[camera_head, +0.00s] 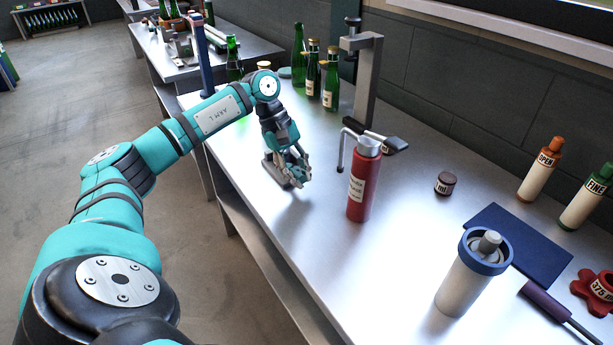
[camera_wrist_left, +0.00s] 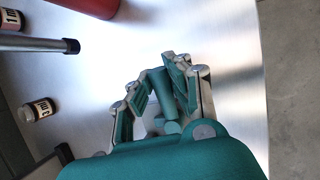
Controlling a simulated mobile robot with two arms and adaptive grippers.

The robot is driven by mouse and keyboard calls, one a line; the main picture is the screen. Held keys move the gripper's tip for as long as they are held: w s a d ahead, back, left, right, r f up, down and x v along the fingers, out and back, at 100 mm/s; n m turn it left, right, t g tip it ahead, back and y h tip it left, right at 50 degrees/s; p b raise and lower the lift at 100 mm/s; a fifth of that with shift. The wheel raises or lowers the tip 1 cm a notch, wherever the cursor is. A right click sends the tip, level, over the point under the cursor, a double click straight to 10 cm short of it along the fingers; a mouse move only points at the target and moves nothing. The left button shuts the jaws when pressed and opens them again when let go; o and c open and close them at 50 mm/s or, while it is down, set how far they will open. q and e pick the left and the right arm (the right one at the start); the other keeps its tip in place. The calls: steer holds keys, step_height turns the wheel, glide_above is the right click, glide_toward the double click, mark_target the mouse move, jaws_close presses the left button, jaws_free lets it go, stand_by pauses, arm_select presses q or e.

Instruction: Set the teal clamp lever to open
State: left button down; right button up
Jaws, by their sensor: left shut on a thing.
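My left gripper (camera_head: 297,168) reaches down to the near-left edge of the metal bench. It is shut on the teal clamp lever, a short teal bar (camera_wrist_left: 162,92) between the fingers in the left wrist view. There the gripper (camera_wrist_left: 158,98) has grey fingers with teal pads. A grey clamp base (camera_head: 276,172) shows beside and under the fingers in the head view. The fingers hide much of the clamp, so the lever's exact angle is hard to tell. My right gripper is in neither view.
A red bottle (camera_head: 362,188) stands close right of the gripper, before a grey stand (camera_head: 366,85) with a bent rod. Green bottles (camera_head: 331,82) stand behind. A blue mat (camera_head: 520,240) and a white canister (camera_head: 466,285) are at right. The bench's left edge is near.

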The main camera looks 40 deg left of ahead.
arm_select(q)
steer(key=c, duration=1.2)
jaws_free()
steer(key=shift+a+r, duration=0.1)
steer(key=v, duration=1.2)
